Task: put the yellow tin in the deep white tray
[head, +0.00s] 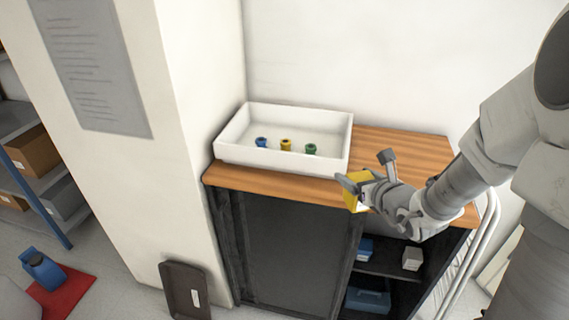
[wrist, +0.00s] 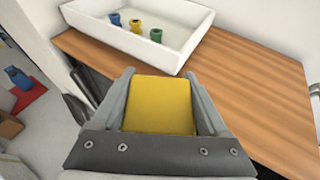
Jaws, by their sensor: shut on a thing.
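The yellow tin (head: 352,194) is held between the fingers of my gripper (head: 358,186), in front of the wooden cabinet top near its front edge. In the wrist view the tin (wrist: 160,105) fills the space between both fingers of my gripper (wrist: 160,88). The deep white tray (head: 240,157) stands on the left of the cabinet top, up and left of my gripper. It holds a blue, a yellow and a green small piece. The tray (wrist: 125,44) also shows beyond the tin in the wrist view. The tin is outside the tray.
The wooden cabinet top (head: 395,150) is bare to the right of the tray. A wall pillar (head: 195,130) rises close to the tray's left. The cabinet's open right side holds a blue box (head: 368,298) and smaller items. A dark tray (head: 186,290) leans on the floor.

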